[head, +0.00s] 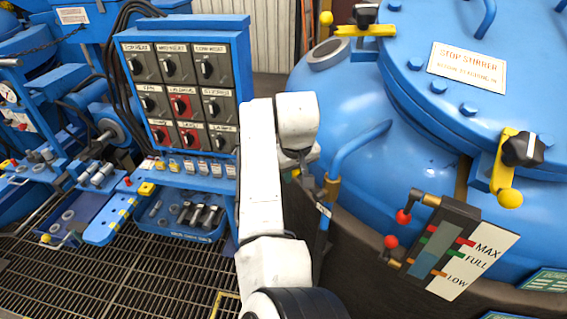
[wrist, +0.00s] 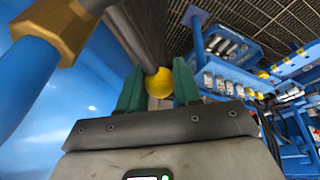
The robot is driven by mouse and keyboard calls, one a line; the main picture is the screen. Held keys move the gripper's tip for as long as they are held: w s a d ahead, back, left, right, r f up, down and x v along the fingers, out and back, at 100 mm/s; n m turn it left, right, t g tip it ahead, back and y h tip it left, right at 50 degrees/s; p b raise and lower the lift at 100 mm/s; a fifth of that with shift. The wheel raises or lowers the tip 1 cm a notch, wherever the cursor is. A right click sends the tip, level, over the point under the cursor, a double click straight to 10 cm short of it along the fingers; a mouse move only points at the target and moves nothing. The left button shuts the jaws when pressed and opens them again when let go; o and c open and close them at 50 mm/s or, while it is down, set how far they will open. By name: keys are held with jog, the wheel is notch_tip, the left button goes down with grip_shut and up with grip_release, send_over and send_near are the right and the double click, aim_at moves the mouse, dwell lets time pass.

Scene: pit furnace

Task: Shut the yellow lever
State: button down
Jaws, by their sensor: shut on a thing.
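A yellow ball knob (wrist: 159,86) sits between the green fingers of my gripper (wrist: 158,78) in the wrist view; my gripper is shut on it. A dark grey bar (wrist: 143,30) runs up from beside the knob, next to a brass fitting (wrist: 52,28) on a blue pipe (wrist: 24,85). In the head view, my gripper (head: 304,172) is low beside the brass fitting (head: 331,188) of the blue pipe (head: 352,146). My arm hides most of the gripper and the knob there.
The blue furnace (head: 345,95) fills the right, with yellow clamps (head: 504,165) on its lid. A level gauge (head: 440,245) with red-knobbed valves stands right of my arm. A switch panel (head: 180,85) stands to the left, above a grated floor (head: 130,280).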

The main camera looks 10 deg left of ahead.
jog(key=shift+f, duration=0.2)
jog(key=shift+a+f+g+h+b, duration=0.1)
jog(key=shift+f+g+h+b, duration=0.35)
jog(key=shift+f+g+h, duration=0.3)
jog(key=c, duration=0.8)
grip_release()
jog(key=b+v, duration=0.1)
jog(key=v, duration=0.9)
jog(key=shift+a+r, duration=0.2)
jog(key=shift+r, duration=0.2)
jog(key=shift+f, duration=0.1)
